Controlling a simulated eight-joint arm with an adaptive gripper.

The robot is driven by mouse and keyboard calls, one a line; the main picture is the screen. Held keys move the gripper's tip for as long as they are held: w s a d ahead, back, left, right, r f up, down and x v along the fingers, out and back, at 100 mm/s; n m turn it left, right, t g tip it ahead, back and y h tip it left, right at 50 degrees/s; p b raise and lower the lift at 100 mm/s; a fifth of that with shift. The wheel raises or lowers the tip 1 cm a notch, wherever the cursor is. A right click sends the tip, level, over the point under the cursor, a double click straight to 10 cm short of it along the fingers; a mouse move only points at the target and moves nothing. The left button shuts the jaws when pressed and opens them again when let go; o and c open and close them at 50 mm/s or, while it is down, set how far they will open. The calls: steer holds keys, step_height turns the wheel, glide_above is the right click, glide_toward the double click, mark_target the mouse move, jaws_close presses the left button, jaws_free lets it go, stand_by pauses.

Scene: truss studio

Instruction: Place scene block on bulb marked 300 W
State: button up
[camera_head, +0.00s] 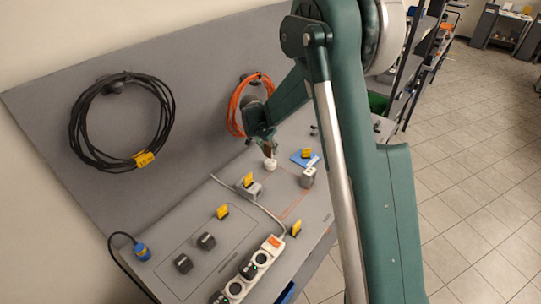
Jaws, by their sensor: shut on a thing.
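My gripper (268,143) is at the back of the grey table, shut on a small brown piece (270,151) that shows only partly at its tips. I cannot tell for sure that this is the scene block. A small white round object (270,164) is just below the held piece; I cannot tell whether they touch. Several yellow tags stand on the table: by a grey holder (254,190), on a blue pad (312,161), and at the front (222,212). Their markings are too small to read, so I cannot pick out the bulb marked 300 W.
A grey box-shaped object (307,178) stands right of my gripper. A white power strip (262,259) runs along the front. Black plugs (206,241) and a blue connector (142,252) lie left. Black (73,128) and orange (233,117) cable coils hang on the back panel.

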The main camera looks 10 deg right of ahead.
mark_target(271, 154)
steer(key=shift+f, duration=0.2)
steer(key=shift+f, duration=1.75)
steer(key=shift+f, duration=0.15)
steer(key=o, duration=0.9)
steer(key=shift+v, duration=6.15)
